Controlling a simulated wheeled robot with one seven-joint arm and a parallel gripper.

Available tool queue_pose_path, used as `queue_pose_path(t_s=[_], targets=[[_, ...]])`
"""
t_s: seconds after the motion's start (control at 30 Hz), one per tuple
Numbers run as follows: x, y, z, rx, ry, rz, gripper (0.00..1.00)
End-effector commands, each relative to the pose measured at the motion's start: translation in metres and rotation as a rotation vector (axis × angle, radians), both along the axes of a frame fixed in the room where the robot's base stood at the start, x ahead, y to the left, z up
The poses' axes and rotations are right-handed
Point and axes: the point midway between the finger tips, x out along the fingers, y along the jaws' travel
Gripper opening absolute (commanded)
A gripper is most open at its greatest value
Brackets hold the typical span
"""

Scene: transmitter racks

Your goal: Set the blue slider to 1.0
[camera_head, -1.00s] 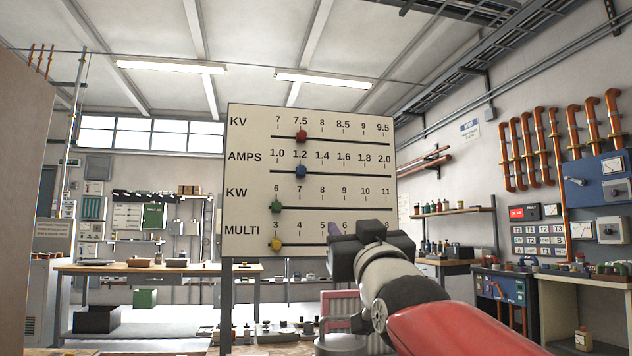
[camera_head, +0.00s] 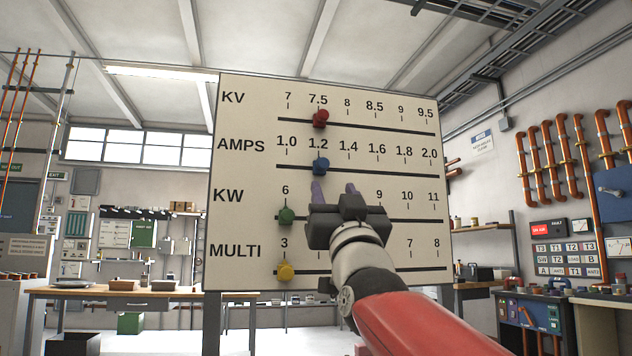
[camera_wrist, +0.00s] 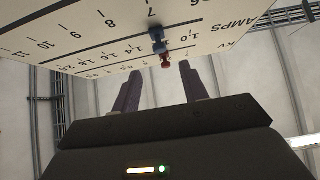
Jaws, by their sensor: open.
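The blue slider (camera_head: 320,166) sits at the 1.2 mark on the AMPS track of a cream panel (camera_head: 240,270). The 1.0 mark is to its left. In the wrist view the blue slider (camera_wrist: 157,38) shows beyond the fingers, on the slanted panel. My gripper (camera_head: 334,187) is open and empty, with its two purplish fingers pointing up in front of the KW row, just below the blue slider and a little to its right. The wrist view shows the gripper (camera_wrist: 160,68) with its fingers spread apart and nothing between them.
The red slider (camera_head: 320,118) is at 7.5 on the KV row above. The green slider (camera_head: 286,215) is at 6 on KW and the yellow slider (camera_head: 285,271) at 3 on MULTI. A workbench (camera_head: 130,293) stands behind at left.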

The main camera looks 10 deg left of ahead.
Motion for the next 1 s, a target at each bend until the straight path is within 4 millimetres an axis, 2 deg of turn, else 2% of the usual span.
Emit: queue_pose_path(t_s=[0.17, 0.4, 0.6, 0.97, 1.0], targets=[[0.005, 0.003, 0.008, 0.001, -0.001, 0.001, 0.44], [0.030, 0.014, 0.037, 0.002, 0.001, 0.002, 0.44], [0.045, 0.022, 0.053, 0.001, 0.001, 0.001, 0.44], [0.049, 0.024, 0.055, -0.001, 0.000, 0.001, 0.44], [0.049, 0.024, 0.055, -0.001, 0.000, 0.001, 0.41]])
